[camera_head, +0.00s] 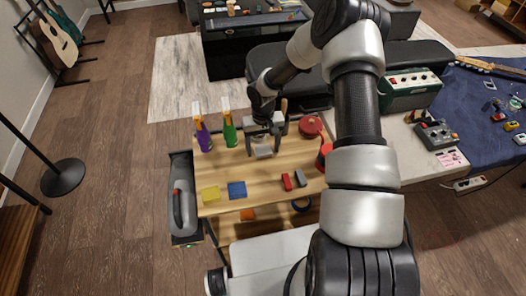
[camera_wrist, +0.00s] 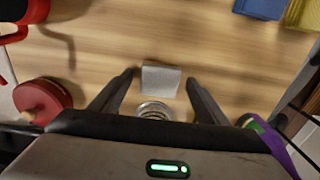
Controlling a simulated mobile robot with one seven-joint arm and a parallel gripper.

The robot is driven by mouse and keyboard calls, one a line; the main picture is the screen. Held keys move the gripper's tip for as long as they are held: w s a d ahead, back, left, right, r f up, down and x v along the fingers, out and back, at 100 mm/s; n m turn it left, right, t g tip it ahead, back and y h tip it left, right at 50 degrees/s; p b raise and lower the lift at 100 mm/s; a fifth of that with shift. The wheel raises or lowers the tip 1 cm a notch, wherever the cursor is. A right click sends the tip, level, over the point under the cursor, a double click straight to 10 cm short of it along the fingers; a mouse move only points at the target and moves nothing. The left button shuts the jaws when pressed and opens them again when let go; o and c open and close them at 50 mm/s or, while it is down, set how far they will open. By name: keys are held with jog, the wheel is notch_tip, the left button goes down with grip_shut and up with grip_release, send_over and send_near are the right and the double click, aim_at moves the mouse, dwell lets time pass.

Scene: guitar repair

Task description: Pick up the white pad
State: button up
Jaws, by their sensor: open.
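The white pad (camera_wrist: 160,79) is a small pale square in the wrist view. It shows between the two fingertips of my gripper (camera_wrist: 160,78), with a gap on each side. In the head view the white pad (camera_head: 263,153) is on the wooden cart top (camera_head: 222,172), just below my gripper (camera_head: 264,147). My gripper is open and points down, with nothing held. The height of the fingertips above the wood cannot be told.
A round metallic thing (camera_wrist: 154,110) is close beside the pad, partly hidden by my gripper. Spray bottles, purple (camera_head: 203,137) and green (camera_head: 229,130), stand left. A yellow sponge (camera_head: 210,193), a blue sponge (camera_head: 237,190) and a red block (camera_head: 286,182) lie in front. A red round thing (camera_head: 311,125) is right.

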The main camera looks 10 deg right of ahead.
aim_at(264, 152)
jog(key=shift+c, duration=0.5)
jog(key=c, duration=1.1)
jog(key=shift+r, duration=0.15)
jog(key=shift+s+r, duration=0.1)
jog(key=shift+r, duration=0.1)
jog(key=r, duration=0.6)
jog(key=shift+s+r+b, duration=0.25)
jog(key=shift+s+b, duration=0.05)
jog(key=shift+s, duration=0.1)
jog(key=s+b, duration=0.2)
jog(key=s, duration=1.7)
jog(key=shift+f, duration=0.1)
